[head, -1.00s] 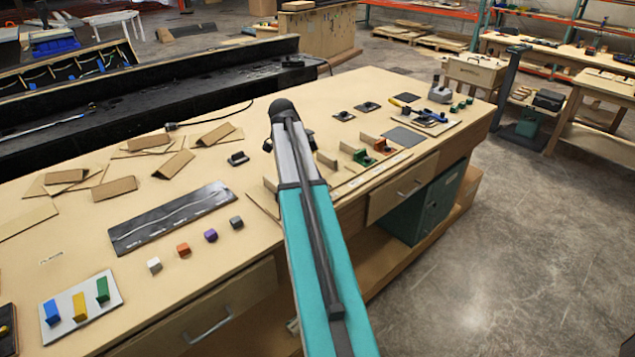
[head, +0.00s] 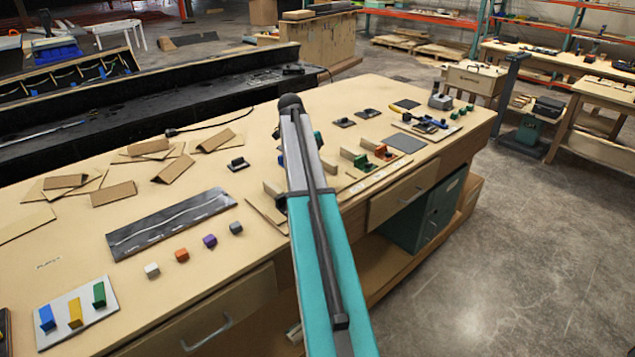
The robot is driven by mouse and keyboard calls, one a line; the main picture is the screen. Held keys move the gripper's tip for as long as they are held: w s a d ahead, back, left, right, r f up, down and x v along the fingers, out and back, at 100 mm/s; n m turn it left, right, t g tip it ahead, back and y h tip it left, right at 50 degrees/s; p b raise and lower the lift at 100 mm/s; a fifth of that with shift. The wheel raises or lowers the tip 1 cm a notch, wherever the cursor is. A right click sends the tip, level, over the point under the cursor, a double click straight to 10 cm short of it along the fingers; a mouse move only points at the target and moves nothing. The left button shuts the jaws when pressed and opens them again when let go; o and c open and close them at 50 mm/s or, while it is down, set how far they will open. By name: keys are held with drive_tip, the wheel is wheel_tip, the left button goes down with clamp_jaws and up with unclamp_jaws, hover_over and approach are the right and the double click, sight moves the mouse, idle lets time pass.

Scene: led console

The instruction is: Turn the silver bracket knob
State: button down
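I cannot make out for certain which part is the silver bracket knob. Small dark knob-like pieces on black plates stand on the bench: one (head: 237,164) left of my arm, and two more, a nearer one (head: 343,122) and a farther one (head: 367,113), right of it. A grey block-like fixture (head: 440,101) stands at the bench's far right end. My teal and grey arm reaches up the middle of the head view, over the bench. My gripper is hidden behind the arm, so its fingers and any contact do not show.
The wooden bench (head: 330,95) holds loose cardboard pieces (head: 114,193), a dark panel (head: 172,222), several small cubes, and a white plate (head: 64,318) with coloured blocks. Red and green blocks stand right of my arm. Open floor (head: 500,260) lies to the right.

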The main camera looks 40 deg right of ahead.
drive_tip(key=shift+w+r, duration=0.1)
drive_tip(key=shift+r, duration=0.05)
drive_tip(key=c, duration=1.6)
unclamp_jaws()
drive_tip(key=shift+o, duration=0.2)
drive_tip(key=d+p+v, duration=0.1)
drive_tip(key=p+v, duration=1.2)
drive_tip(key=shift+a+r, duration=0.35)
drive_tip(key=shift+a, duration=0.15)
drive_tip(key=shift+f, duration=0.1)
